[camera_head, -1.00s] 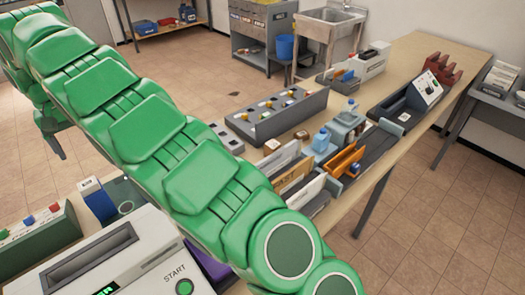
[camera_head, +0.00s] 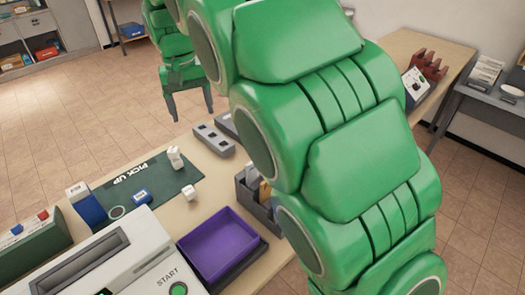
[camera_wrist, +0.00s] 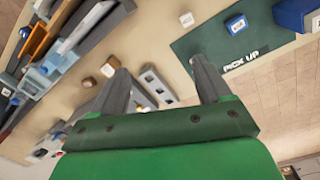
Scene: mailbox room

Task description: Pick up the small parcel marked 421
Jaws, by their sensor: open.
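Several small parcels lie near the pick-up mat; I cannot read 421 on any of them. A white parcel (camera_head: 175,158) stands at the green mat's (camera_head: 118,180) right corner. Another white parcel (camera_head: 189,192) lies on the bare table, also in the wrist view (camera_wrist: 187,19). A small blue parcel (camera_head: 142,196) with a white label lies on the mat, also in the wrist view (camera_wrist: 236,23). Two brown parcels, one nearer the fingers (camera_wrist: 107,70), the other beside it (camera_wrist: 88,81), lie on the table. My gripper (camera_head: 191,105) is open and empty beyond the table's far edge; it also shows in the wrist view (camera_wrist: 160,67).
A taller blue box (camera_head: 88,208) stands at the mat's left. A purple tray (camera_head: 218,245) and a white START machine (camera_head: 140,262) are in front. A grey slotted block (camera_head: 213,141) lies right of the mat. My arm hides the table's middle right in the head view.

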